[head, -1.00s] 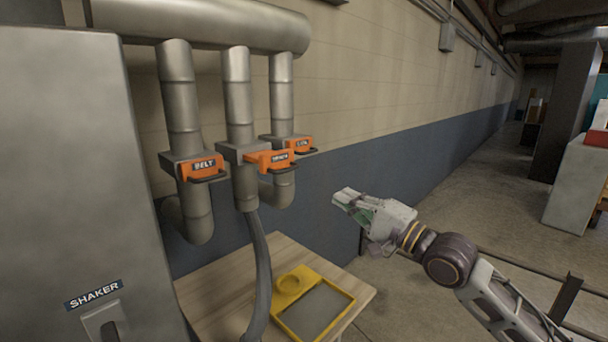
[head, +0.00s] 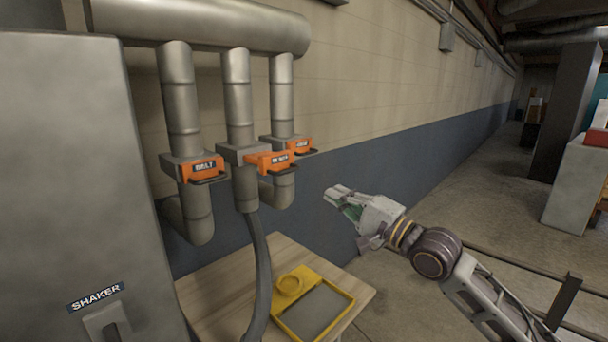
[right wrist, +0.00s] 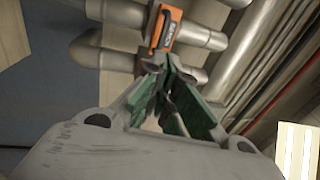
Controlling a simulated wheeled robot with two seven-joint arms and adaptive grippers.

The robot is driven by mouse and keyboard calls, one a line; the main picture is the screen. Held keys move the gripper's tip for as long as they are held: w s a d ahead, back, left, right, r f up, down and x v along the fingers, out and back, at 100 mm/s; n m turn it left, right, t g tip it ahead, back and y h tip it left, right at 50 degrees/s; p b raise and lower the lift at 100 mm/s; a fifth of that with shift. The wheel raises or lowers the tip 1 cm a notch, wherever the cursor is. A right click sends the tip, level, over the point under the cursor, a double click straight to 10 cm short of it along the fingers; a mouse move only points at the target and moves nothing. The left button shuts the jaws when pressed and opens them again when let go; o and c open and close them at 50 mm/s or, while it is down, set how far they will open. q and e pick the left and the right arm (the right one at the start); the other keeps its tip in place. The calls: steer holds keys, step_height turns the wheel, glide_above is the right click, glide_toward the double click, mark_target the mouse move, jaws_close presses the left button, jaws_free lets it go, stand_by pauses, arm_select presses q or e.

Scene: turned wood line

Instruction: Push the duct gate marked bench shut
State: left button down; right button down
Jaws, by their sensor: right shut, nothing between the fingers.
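Three duct gates with orange front plates and dark handles hang on grey vertical pipes in the head view. The nearest is marked BELT (head: 203,168). The middle gate (head: 268,161) has a small, blurred label that seems to read bench. The far gate (head: 299,146) has a label too small to read. My right gripper (head: 337,194) is shut and empty, in the air to the right of the gates and lower, apart from them. In the right wrist view its fingers (right wrist: 170,88) point toward an orange gate plate (right wrist: 163,32); I cannot tell which gate. My left gripper is not in view.
A wooden table (head: 205,295) below the gates holds a yellow tray (head: 342,308). A dark hose (head: 262,270) drops from the middle pipe past the table. A grey SHAKER cabinet (head: 70,170) stands at left. A rail (head: 563,297) runs at lower right.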

steer(key=p, duration=0.2)
glide_toward(281, 167)
steer(key=shift+w+d+r, duration=0.35)
steer(key=shift+w+d, duration=0.05)
steer(key=shift+w, duration=0.3)
steer(key=shift+p+x, duration=0.4)
steer(key=shift+x, duration=0.8)
steer(key=shift+f, duration=0.1)
steer(key=x, duration=0.3)
steer(key=f+p+x, duration=0.1)
steer(key=x, duration=0.1)
steer(key=shift+w+a+r, duration=0.1)
steer(key=shift+w, duration=0.05)
steer(key=shift+f+x, duration=0.15)
steer(key=shift+x, duration=0.75)
steer(key=shift+f+x, duration=0.2)
steer(key=shift+x, duration=0.75)
